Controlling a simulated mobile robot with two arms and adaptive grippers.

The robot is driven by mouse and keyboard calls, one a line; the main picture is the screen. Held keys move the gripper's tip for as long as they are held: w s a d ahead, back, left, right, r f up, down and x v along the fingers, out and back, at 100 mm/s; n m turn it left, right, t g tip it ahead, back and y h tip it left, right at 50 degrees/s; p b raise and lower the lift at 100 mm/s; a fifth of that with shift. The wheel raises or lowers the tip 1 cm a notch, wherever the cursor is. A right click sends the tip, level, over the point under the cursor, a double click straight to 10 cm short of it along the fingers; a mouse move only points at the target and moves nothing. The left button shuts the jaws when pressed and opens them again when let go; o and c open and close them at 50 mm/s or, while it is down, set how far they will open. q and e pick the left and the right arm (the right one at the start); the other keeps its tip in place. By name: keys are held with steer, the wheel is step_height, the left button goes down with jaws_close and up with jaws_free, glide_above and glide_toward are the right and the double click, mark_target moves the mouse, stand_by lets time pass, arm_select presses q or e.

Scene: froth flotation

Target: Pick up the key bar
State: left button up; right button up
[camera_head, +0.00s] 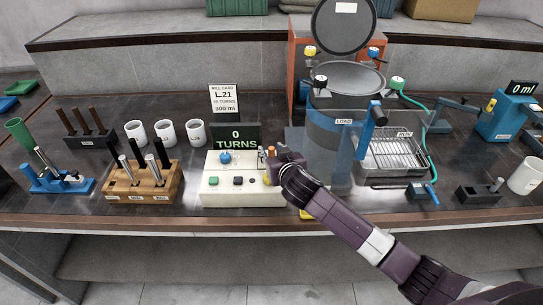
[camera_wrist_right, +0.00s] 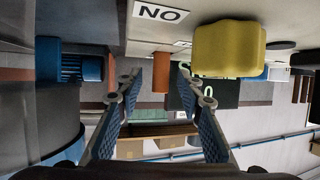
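An orange-brown upright bar, which I take to be the key bar (camera_wrist_right: 161,72), shows in the right wrist view between the two fingers of my right gripper (camera_wrist_right: 154,80). There is a gap on each side of it, and no contact is visible. In the head view my right gripper (camera_head: 273,158) is at the right end of the white control box (camera_head: 240,196), and the bar's orange top (camera_head: 271,150) shows beside it. A yellow knob (camera_wrist_right: 229,48) is close to the bar in the wrist view. My left gripper is out of view.
The "0 TURNS" display (camera_head: 234,136) stands behind the box. A blue-grey mill drum (camera_head: 336,120) with an open lid is close on the right, beside a metal tray (camera_head: 392,160). A wooden tool block (camera_head: 142,183) and white cups (camera_head: 165,132) are on the left.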

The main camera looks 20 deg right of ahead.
steer(key=shift+w+f, duration=0.1)
steer(key=shift+w, duration=0.1)
jaws_close()
steer(key=shift+r, duration=0.2)
